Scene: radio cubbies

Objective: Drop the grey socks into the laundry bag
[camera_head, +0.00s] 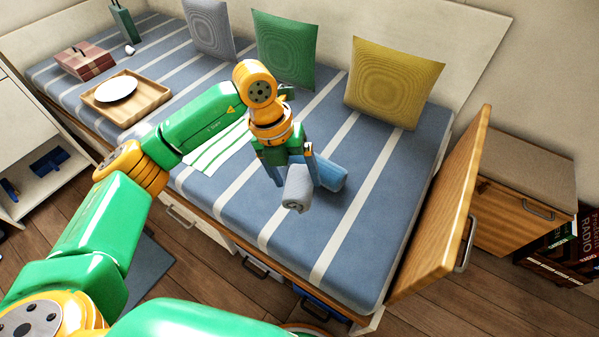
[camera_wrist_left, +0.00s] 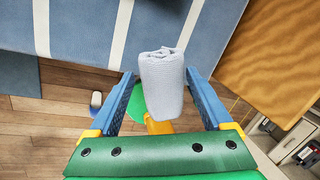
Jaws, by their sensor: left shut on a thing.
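My left gripper (camera_head: 290,178) is shut on the grey socks (camera_head: 297,188), a light grey rolled bundle held above the striped bed. In the left wrist view the grey socks (camera_wrist_left: 162,84) sit between the blue fingers of the left gripper (camera_wrist_left: 162,92), and stick out beyond them. I cannot make out a laundry bag for certain in either view. My right gripper is not in view.
The bed (camera_head: 376,190) carries cushions, including a yellow one (camera_head: 395,82), a wooden tray (camera_head: 126,97) with a white plate, and a checked box (camera_head: 84,61). A blue roll (camera_head: 328,172) is beside the gripper. An open wooden door (camera_head: 445,215) stands at the right.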

